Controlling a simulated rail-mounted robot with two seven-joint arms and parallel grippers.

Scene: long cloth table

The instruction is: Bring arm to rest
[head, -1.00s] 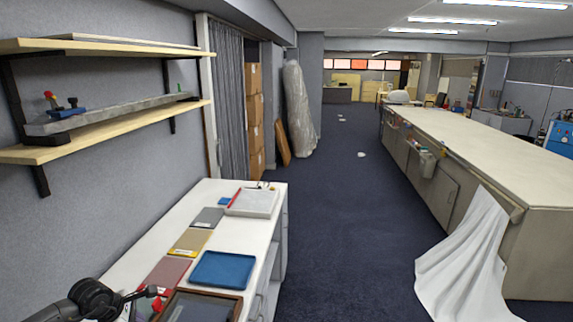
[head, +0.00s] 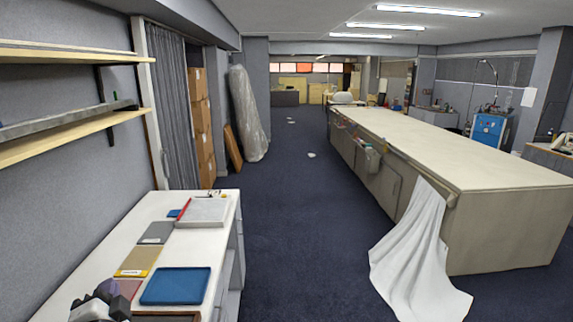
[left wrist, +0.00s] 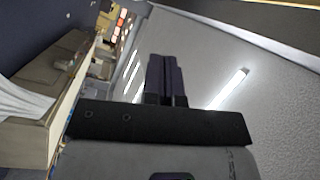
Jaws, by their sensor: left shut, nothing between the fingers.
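My left gripper (left wrist: 165,78) shows in the left wrist view as two dark fingers pressed together with nothing between them. In the head view a dark and grey part of my left arm (head: 100,303) shows at the bottom left edge, over the near end of the white counter. It appears apart from the items lying there, though the view is cut off. My right gripper is not in view.
The white counter (head: 110,230) at left carries a blue tray (head: 175,286) and several flat panels. Wall shelves (head: 100,125) hang above it. A long cloth table (head: 440,150) with a draped white cloth (head: 415,255) stands at right. The dark floor (head: 290,220) between is clear.

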